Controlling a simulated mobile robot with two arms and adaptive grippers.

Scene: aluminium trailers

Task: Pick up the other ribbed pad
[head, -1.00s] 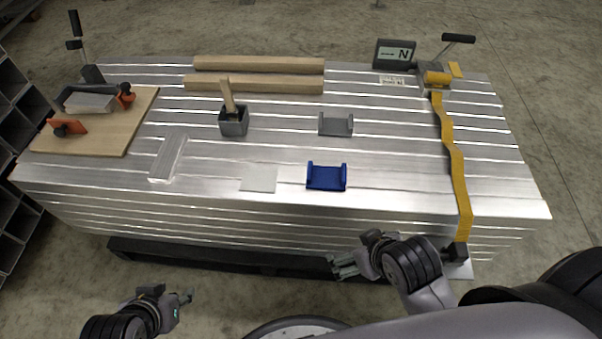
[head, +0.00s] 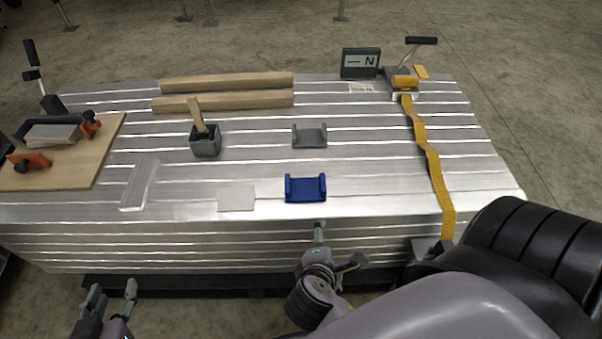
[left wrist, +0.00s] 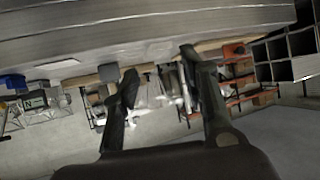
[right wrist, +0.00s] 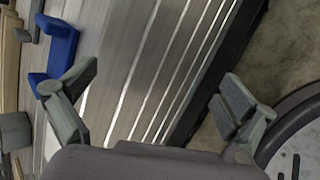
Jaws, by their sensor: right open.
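No part is clearly marked as a ribbed pad; I cannot tell which is meant. A blue cradle-shaped piece (head: 306,189) with raised ends lies near the trailer's front edge, and a similar grey one (head: 310,136) lies behind it. The blue piece also shows in the right wrist view (right wrist: 60,48). A flat pale square (head: 237,199) and a pale silvery strip (head: 139,185) lie to the left. My right gripper (head: 319,232) is open and empty, just in front of the edge below the blue piece. My left gripper (head: 110,292) is open and empty at lower left, away from the trailer.
A mallet in a dark box (head: 205,147), two wooden beams (head: 225,82) and a board (head: 100,155) with orange clamps are on the deck. A yellow strap (head: 433,175) runs down the right side from a winch. A display (head: 361,63) stands at the back.

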